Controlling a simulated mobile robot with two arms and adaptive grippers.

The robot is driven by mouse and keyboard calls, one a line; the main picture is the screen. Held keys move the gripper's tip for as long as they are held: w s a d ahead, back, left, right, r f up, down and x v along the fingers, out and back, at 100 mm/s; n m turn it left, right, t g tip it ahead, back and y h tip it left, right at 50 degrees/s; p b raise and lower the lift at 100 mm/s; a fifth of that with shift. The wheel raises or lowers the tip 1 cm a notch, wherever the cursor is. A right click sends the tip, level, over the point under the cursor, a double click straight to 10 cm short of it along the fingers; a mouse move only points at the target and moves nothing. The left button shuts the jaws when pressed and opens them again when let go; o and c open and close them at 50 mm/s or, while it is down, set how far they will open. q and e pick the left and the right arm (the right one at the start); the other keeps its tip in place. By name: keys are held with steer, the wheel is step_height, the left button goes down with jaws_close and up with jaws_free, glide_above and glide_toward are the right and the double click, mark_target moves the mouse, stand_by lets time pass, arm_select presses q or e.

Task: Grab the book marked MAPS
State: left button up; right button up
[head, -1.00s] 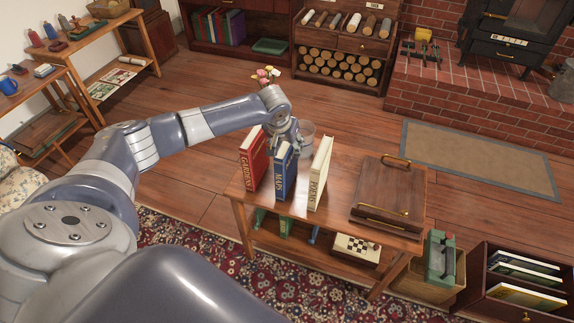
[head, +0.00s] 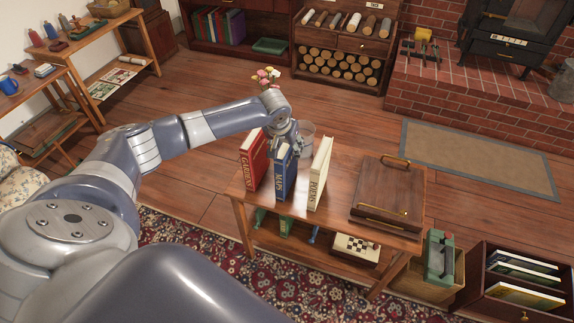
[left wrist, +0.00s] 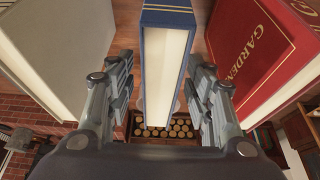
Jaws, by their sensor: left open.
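The blue book marked MAPS (head: 284,174) stands upright on the small wooden table (head: 335,205), between the red GARDENS book (head: 252,160) and the cream POEMS book (head: 320,172). My left gripper (head: 289,140) is at the top of the MAPS book, partly hidden behind it. In the left wrist view the fingers of my left gripper (left wrist: 160,95) are open, one on each side of the blue book (left wrist: 166,60). A gap shows on each side, though contact is hard to judge. The red book (left wrist: 262,60) and the cream book (left wrist: 62,50) flank the fingers. My right gripper is not in view.
A brown wooden case (head: 388,192) lies on the table's right part. A pot with flowers (head: 307,130) stands behind the books. A chess board box (head: 357,247) is on the lower shelf. A drawer with books (head: 520,275) stands at the right.

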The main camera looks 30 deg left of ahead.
arm_select(q)
jaws_close()
steer(key=shift+r, duration=0.1)
